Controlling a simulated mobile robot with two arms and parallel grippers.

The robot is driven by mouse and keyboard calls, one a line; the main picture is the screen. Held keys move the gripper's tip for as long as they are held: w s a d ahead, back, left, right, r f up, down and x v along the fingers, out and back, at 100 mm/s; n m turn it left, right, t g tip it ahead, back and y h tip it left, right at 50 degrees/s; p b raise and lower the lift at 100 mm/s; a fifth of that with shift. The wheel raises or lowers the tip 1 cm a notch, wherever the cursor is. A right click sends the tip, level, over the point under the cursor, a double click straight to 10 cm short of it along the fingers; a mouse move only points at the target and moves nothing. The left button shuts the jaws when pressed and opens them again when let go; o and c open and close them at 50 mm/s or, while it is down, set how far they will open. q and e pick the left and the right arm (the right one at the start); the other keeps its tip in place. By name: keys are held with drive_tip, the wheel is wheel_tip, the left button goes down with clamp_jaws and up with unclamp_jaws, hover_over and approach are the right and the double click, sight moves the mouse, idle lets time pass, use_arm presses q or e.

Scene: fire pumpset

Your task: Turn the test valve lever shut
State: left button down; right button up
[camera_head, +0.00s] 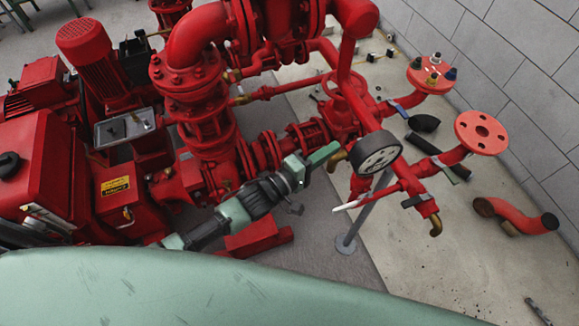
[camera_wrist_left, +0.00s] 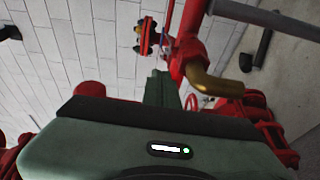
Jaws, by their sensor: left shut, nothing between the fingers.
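Several valve levers show on the red pipework in the head view: a black one (camera_head: 417,200) below the round gauge (camera_head: 378,154), a white one (camera_head: 350,203) left of it, and a blue one (camera_head: 400,109) farther back. No label shows which is the test valve's. My left gripper (camera_head: 325,154) is shut and empty, left of the gauge near a brass outlet (camera_head: 337,160). In the left wrist view its green fingers (camera_wrist_left: 158,88) point toward red pipes, left of a brass elbow (camera_wrist_left: 215,82). I cannot tell whether it touches anything. My right gripper is not in view.
Red pumps and a motor (camera_head: 88,50) crowd the left. Flanged pipe ends (camera_head: 482,132) stand at the right near the grey block wall (camera_head: 510,60). A loose red elbow pipe (camera_head: 520,220) lies on the floor. The floor at lower right is mostly clear.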

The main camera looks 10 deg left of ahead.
use_arm(q)
drive_tip(key=w+a+b+v, duration=0.1)
drive_tip(key=a+v, duration=0.1)
drive_tip(key=v, duration=0.8)
drive_tip(key=shift+a+b, duration=0.2)
drive_tip(key=shift+b, duration=0.1)
drive_tip(key=shift+f, duration=0.1)
drive_tip(key=s+a+f+m+g+y, duration=0.2)
drive_tip(key=s+a+f+y, duration=0.15)
drive_tip(key=f, duration=0.65)
drive_tip(key=s+a+f+m+g+y, duration=0.15)
drive_tip(key=a+f, duration=0.35)
drive_tip(key=f, duration=0.6)
drive_tip(key=s+a+f+m+g+y, duration=0.2)
drive_tip(key=s+a+f+y, duration=0.15)
drive_tip(key=f, duration=0.65)
drive_tip(key=s+f+m+g, duration=0.2)
drive_tip(key=s+f, duration=0.3)
drive_tip(key=s, duration=0.4)
drive_tip(key=s+f+m+g+y, duration=0.1)
drive_tip(key=s+f+m+g, duration=0.2)
drive_tip(key=s+f, duration=0.3)
drive_tip(key=s+f+m+g+y, duration=0.1)
drive_tip(key=s+f, duration=0.4)
drive_tip(key=s, duration=0.8)
drive_tip(key=shift+s+a+f+m+g, duration=0.15)
drive_tip(key=shift+s+a+m+g, duration=0.25)
drive_tip(key=shift+m+g, duration=0.35)
drive_tip(key=shift+y, duration=0.25)
